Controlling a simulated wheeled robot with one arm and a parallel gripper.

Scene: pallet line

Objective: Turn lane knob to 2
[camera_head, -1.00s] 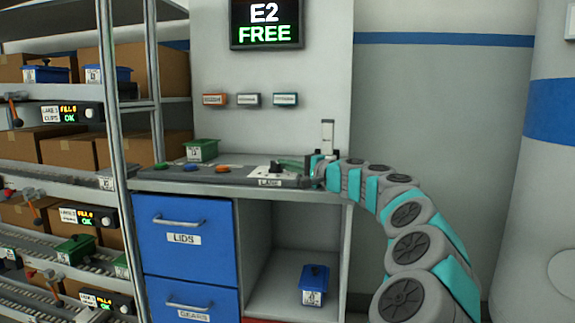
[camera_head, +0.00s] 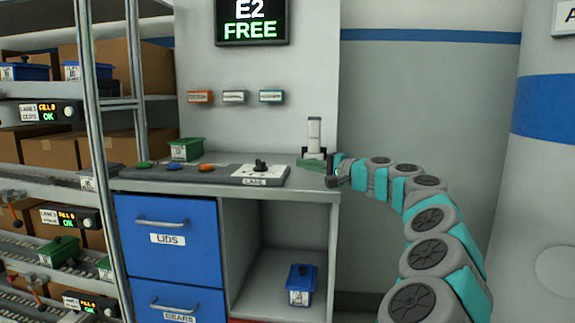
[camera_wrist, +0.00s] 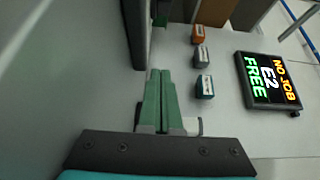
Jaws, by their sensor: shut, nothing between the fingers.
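The lane knob (camera_head: 260,165) is a small black knob on a white plate at the right end of the grey control panel (camera_head: 222,179), above the LANE label (camera_head: 254,182). The numbers around it are too small to read, so its setting cannot be told. My gripper (camera_head: 303,163) is to the right of the knob, apart from it, over the right end of the counter. Its green fingers are shut and empty, as the wrist view (camera_wrist: 160,76) also shows. The knob cannot be made out in the wrist view.
Green, blue and orange buttons sit along the panel, with a green bin (camera_head: 186,149) behind. A white upright device (camera_head: 314,134) stands behind my gripper. The wall screen (camera_head: 251,22) reads E2 FREE. Blue drawers (camera_head: 168,240) are below; racks stand left.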

